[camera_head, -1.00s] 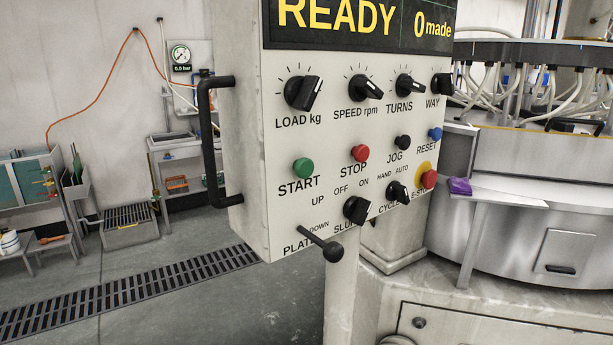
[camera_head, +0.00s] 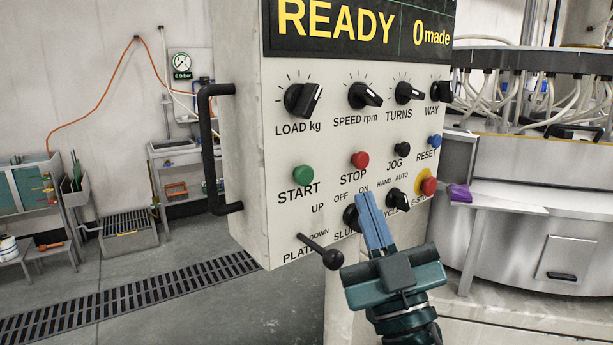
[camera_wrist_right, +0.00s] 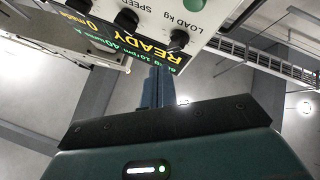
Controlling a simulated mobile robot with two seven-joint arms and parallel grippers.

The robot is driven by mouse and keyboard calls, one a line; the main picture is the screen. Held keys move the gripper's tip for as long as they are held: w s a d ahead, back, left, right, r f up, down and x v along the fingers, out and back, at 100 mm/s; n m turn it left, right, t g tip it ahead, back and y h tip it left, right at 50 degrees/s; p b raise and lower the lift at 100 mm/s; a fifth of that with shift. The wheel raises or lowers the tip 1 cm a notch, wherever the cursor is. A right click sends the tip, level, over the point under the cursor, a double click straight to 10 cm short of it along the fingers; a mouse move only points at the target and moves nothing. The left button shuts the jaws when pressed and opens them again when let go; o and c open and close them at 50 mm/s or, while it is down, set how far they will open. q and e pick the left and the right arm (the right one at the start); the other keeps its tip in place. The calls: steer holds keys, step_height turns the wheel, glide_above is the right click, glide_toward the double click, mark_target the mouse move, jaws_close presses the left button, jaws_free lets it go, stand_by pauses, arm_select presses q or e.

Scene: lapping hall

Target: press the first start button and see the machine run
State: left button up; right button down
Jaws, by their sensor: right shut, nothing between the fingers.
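The green START button (camera_head: 303,173) is on the left of the white control panel (camera_head: 285,225). It also shows at the top edge of the wrist view (camera_wrist_right: 196,4). The display (camera_head: 345,30) reads READY and 0 made. My right gripper (camera_head: 366,200) is in front of the panel's lower part, right of and below START, with its blue fingers shut and empty. The fingers overlap the lower knobs and hide part of their labels. In the wrist view the fingertips (camera_wrist_right: 158,72) appear apart from the green button. My left gripper is not in view.
A red STOP button (camera_head: 360,160) and a red E-STOP (camera_head: 429,186) are right of START. A black lever (camera_head: 325,253) sticks out below, close to my gripper. A black handle (camera_head: 208,150) stands on the panel's left side. The lapping machine (camera_head: 540,215) stands at right.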

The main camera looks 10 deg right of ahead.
mark_target(302, 174)
steer(key=shift+a+r+y, duration=0.1)
steer(key=shift+y, duration=0.2)
steer(key=w+a, duration=0.1)
steer(key=w, duration=0.1)
steer(key=w+a, duration=0.1)
steer(key=w, duration=0.1)
steer(key=w+a+b, duration=0.1)
steer(key=w, duration=0.2)
steer(key=shift+a, duration=0.15)
steer(key=shift+w+a, duration=0.1)
steer(key=shift+w, duration=0.2)
steer(key=shift+w+a, duration=0.1)
steer(key=shift+w, duration=0.05)
arm_select(q)
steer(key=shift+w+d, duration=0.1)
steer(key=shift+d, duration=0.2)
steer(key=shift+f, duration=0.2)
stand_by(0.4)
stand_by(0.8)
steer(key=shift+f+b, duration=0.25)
steer(key=shift+b, duration=0.15)
arm_select(e)
steer(key=shift+w+a, duration=0.2)
steer(key=shift+w, duration=0.2)
